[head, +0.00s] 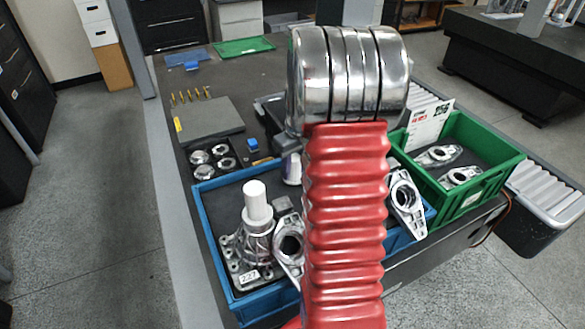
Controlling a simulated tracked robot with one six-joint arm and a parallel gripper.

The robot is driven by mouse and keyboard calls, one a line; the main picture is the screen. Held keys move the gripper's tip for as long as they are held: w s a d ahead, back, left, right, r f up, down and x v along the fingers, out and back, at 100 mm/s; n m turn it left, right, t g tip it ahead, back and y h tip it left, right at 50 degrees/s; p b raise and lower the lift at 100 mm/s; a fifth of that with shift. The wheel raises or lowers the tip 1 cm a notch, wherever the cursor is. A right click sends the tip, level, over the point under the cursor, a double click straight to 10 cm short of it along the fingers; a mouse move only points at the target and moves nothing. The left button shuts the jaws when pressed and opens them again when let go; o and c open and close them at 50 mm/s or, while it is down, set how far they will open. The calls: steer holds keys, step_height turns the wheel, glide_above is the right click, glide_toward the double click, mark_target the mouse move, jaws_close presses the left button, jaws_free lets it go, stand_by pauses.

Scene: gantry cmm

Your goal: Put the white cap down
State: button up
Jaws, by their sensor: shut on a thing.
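My red ribbed arm with its polished metal joint fills the middle of the head view. My gripper is not visible; my arm hides the area behind it. A white cylindrical piece (257,200) stands upright on a flanged metal casting (252,248) in the blue tray (214,221). I cannot tell whether this piece is the white cap. A small pale cylinder (291,169) shows just left of my arm, partly covered by it, and I cannot tell what it is or what holds it.
Metal brackets (406,203) lie on both sides of my arm. A green crate (485,205) at right holds metal parts and a paper sheet (428,122). A black holder (210,172) with round metal parts and a grey plate (208,120) lie at left. The dark table (255,75) is partly clear behind.

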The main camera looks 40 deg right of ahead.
steer(key=o, duration=1)
steer(key=shift+r, duration=0.1)
steer(key=r, duration=0.4)
steer(key=s+r, duration=0.1)
steer(key=r, duration=0.6)
steer(key=shift+s+a+r, duration=0.1)
steer(key=shift+s+r, duration=0.15)
steer(key=shift+r, duration=0.15)
